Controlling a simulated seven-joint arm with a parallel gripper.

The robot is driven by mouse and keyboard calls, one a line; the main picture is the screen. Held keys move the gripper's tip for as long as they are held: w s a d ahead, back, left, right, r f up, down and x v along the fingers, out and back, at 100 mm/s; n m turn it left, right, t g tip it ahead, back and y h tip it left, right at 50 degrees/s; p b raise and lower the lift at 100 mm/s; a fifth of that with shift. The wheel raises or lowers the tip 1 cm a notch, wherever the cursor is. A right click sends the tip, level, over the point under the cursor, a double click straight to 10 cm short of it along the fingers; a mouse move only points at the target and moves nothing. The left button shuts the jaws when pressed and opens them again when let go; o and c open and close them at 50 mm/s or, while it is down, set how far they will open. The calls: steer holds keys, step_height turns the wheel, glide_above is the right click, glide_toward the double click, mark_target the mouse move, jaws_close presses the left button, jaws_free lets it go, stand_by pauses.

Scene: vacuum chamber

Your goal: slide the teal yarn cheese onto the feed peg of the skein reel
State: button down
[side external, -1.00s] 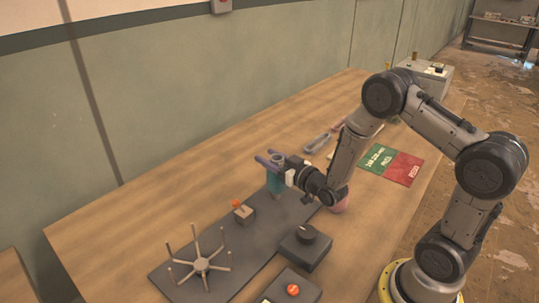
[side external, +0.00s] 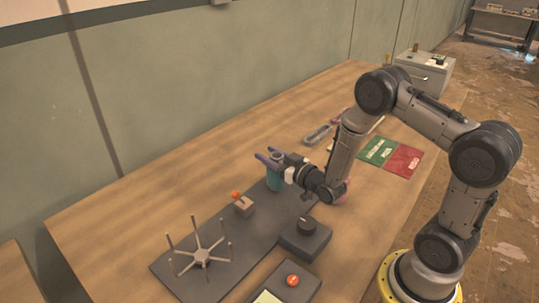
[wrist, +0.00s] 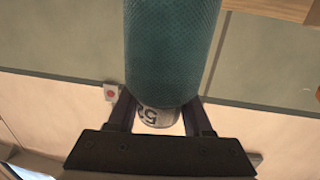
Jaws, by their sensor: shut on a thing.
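The teal yarn cheese (side external: 274,181) is an upright teal cylinder at the far end of the skein reel's dark base plate (side external: 225,238). My gripper (side external: 268,159) is shut on it, with purple fingers on either side near its upper end. In the wrist view the cheese (wrist: 172,50) fills the upper middle, and a pale core end with dark print shows between the fingers. The reel's star of arms with upright pins (side external: 202,256) stands at the plate's near end. I cannot make out the feed peg, nor tell whether the cheese is around it or above it.
A small block with an orange knob (side external: 243,206) stands on the plate between cheese and reel. A black-knobbed box (side external: 305,240) and a red-button box (side external: 292,282) lie to the right. Green (side external: 378,151) and red (side external: 403,160) mats lie farther back. The table's left side is clear.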

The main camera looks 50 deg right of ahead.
steer(key=shift+f, duration=0.2)
steer(key=shift+c, duration=1.2)
jaws_free()
steer(key=shift+s, duration=0.1)
steer(key=s+a, duration=0.1)
steer(key=s, duration=1.2)
steer(key=shift+s+a+r, duration=0.25)
steer(key=shift+a+r, duration=0.05)
steer(key=shift+a, duration=0.1)
